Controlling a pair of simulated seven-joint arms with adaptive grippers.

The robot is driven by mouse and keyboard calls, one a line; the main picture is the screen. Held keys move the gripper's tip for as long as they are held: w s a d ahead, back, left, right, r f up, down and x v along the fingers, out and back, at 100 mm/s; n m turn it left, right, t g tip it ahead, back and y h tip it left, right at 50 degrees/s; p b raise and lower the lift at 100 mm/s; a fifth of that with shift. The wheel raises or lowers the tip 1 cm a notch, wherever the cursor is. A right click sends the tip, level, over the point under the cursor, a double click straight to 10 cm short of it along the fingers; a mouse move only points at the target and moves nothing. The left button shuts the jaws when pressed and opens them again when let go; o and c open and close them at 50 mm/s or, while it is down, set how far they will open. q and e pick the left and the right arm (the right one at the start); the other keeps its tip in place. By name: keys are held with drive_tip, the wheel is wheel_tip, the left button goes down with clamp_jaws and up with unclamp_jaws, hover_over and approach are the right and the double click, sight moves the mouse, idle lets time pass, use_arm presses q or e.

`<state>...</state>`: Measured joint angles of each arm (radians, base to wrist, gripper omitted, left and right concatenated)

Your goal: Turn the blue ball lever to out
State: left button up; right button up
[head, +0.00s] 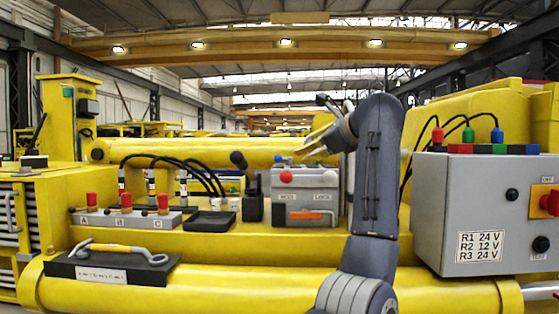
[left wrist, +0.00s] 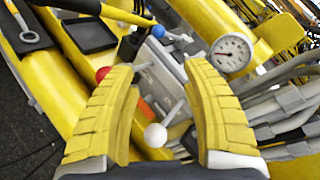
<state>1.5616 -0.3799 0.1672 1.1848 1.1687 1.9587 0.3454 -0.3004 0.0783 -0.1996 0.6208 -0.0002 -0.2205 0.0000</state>
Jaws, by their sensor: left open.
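In the left wrist view the blue ball (left wrist: 158,31) lies beyond my fingertips. The box also carries a red ball lever (head: 287,177) and a white ball lever (head: 330,177). In the left wrist view the white ball (left wrist: 155,135) lies between my fingers, and the red ball (left wrist: 102,74) is by the left finger. My left gripper (head: 304,148) is open and empty above the box. My right gripper is not visible.
A pressure gauge (left wrist: 231,53) and grey hoses are near the right finger. A black knob (head: 238,160) stands left of the lever box. A grey control cabinet (head: 470,215) stands at right. A black tray (head: 210,221) and a red-knobbed switch box (head: 126,221) are at left.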

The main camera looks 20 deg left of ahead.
sight(281, 158)
use_arm(q)
drive_tip(key=shift+n, duration=0.9)
drive_tip(key=x, duration=1.7)
drive_tip(key=shift+s+a+r, duration=0.1)
drive_tip(key=shift+a+r, duration=0.1)
drive_tip(key=shift+a, duration=0.15)
drive_tip(key=shift+o, duration=0.2)
clamp_jaws()
